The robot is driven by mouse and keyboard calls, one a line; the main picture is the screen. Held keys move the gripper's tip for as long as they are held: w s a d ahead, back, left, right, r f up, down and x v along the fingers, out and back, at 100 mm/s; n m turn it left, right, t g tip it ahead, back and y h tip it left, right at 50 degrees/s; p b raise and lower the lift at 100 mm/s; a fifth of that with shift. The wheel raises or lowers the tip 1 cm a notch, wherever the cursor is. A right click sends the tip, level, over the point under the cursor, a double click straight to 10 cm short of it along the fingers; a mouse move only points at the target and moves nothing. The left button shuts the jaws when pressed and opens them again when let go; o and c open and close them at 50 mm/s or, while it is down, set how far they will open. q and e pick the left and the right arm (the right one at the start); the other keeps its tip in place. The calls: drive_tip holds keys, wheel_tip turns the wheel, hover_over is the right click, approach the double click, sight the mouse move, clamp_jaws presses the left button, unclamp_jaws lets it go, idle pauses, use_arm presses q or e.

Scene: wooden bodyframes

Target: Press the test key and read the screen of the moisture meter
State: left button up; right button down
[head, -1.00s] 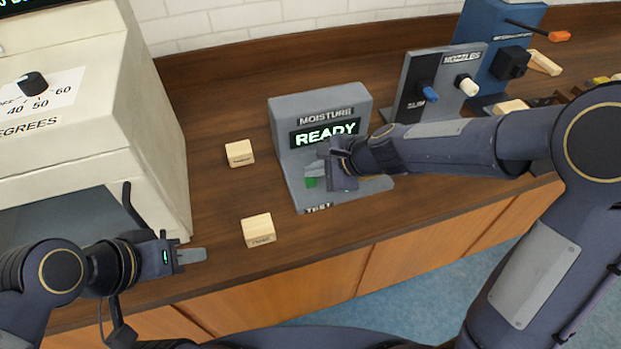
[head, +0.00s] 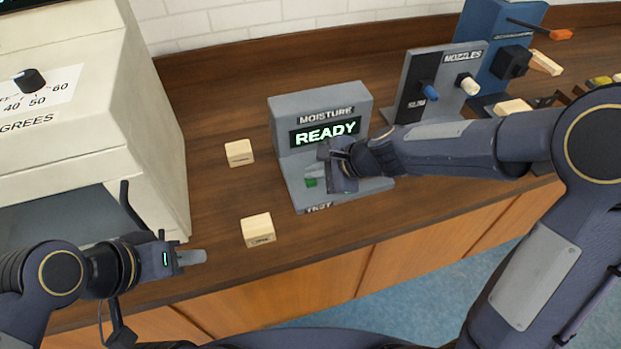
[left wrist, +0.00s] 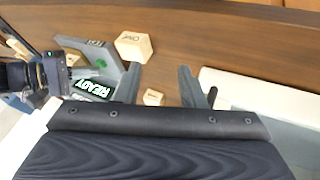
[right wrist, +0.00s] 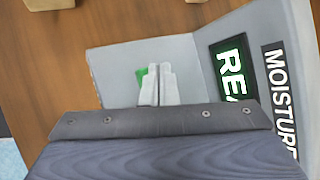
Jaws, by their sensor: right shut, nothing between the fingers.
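The grey moisture meter (head: 350,100) stands on the wooden counter, its screen (head: 325,132) reading READY in green letters. Its green test key (head: 311,183) is on the meter's low base, above the TEST label. My right gripper (head: 316,173) is shut and empty over the base, beside the key. In the right wrist view its closed fingertips (right wrist: 158,70) partly cover the green key (right wrist: 140,76); I cannot tell whether they touch it. My left gripper (head: 200,256) hangs over the counter's front edge at the left; in the left wrist view its fingers (left wrist: 160,80) are apart and empty.
Two small wooden blocks (head: 239,152) (head: 258,230) lie left of the meter. A large cream oven-like box (head: 90,130) with a dial fills the left. A nozzles stand (head: 450,65) and a blue stand (head: 490,30) are at the back right, behind my right arm.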

sight(315, 181)
drive_tip(key=shift+f+b, duration=0.5)
idle(0.4)
idle(0.3)
drive_tip(key=shift+r+p, duration=0.95)
wheel_tip(315, 181, up, 5)
drive_tip(key=p, duration=0.5)
idle(0.4)
